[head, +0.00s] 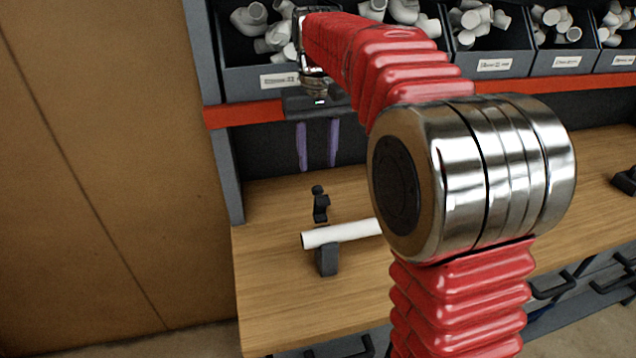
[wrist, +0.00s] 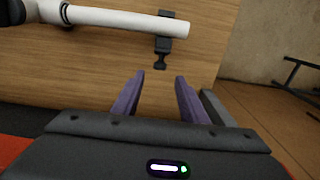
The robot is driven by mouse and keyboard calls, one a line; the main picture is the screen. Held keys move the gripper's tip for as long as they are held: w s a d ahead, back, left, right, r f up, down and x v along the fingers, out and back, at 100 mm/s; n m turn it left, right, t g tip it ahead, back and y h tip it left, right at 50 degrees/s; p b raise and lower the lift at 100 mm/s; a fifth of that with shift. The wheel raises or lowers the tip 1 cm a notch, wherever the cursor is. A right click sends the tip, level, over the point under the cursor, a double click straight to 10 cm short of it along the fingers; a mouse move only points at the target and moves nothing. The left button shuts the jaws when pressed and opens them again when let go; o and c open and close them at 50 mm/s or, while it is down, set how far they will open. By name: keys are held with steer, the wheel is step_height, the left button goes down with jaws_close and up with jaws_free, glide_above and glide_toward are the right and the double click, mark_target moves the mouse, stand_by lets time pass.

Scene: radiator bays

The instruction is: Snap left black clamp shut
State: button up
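The left black clamp (head: 326,262) stands on the wooden bench under the free end of a white pipe (head: 330,236). Its black upper arm (head: 320,203) stands up behind the pipe and does not lie over it, so the clamp looks open. In the wrist view the clamp (wrist: 164,28) shows at the pipe (wrist: 125,20), its arm (wrist: 160,60) pointing toward my fingers. My gripper (head: 318,167) points down above and behind the clamp. Its two purple fingers are apart with nothing between them, and in the wrist view my gripper (wrist: 160,76) sits just below the arm.
Grey bins (head: 492,62) of white fittings line the shelf, with a red rail (head: 245,114) below. A grey upright (head: 228,170) and a brown panel (head: 95,180) stand left. My arm hides the pipe's right part. A dark band (wrist: 65,14) circles the pipe farther along. The front-left bench is clear.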

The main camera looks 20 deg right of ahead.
mark_target(317, 186)
step_height(317, 186, down, 8)
steer(key=shift+r, duration=0.15)
steer(key=shift+c, duration=0.3)
jaws_close()
stand_by(0.4)
